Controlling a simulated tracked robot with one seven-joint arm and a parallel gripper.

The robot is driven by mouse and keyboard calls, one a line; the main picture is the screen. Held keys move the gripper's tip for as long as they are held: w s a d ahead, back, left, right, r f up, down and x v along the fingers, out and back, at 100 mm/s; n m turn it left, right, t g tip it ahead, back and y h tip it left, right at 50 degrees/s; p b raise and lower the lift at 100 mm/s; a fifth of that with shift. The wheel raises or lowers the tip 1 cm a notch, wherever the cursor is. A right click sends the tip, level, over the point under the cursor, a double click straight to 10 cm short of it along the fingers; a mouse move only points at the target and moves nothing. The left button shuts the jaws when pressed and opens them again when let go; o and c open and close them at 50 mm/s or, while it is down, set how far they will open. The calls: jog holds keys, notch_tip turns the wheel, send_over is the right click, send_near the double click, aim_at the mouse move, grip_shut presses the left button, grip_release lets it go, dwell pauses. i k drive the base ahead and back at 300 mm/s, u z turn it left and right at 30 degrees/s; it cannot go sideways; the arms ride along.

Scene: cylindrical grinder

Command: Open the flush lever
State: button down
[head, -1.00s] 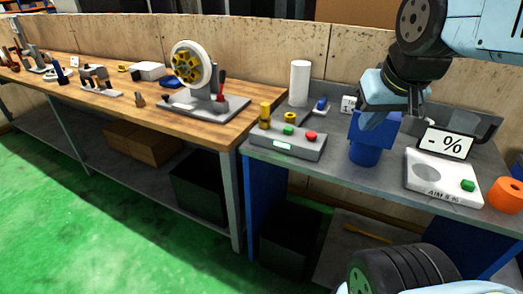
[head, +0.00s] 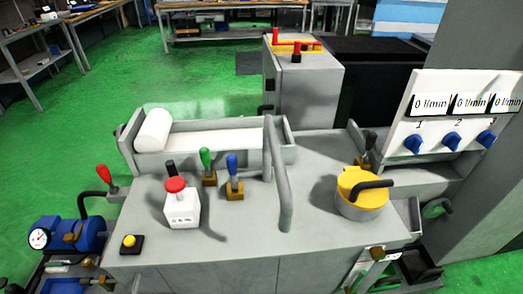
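Several levers show in the head view, and I cannot read a label that marks one as the flush lever. A green-handled lever (head: 206,159) and a blue-handled lever (head: 232,166) stand roughly upright on brass bases on the grey machine top. A red-handled lever (head: 105,175) leans on a dark bent arm at the machine's left edge. Red handles (head: 296,50) also show on a yellow plate on the grey cabinet behind. My gripper is not in view.
A yellow-lidded pot (head: 361,192) is right. A white panel (head: 441,115) has blue knobs and "0 l/min" displays. Green floor (head: 75,130) is open at left.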

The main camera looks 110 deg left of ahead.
aim_at(204, 153)
jog(key=z, duration=0.05)
jog(key=i, duration=0.15)
jog(key=u, duration=2.85)
jog(key=i, duration=0.3)
jog(key=u, duration=3.6)
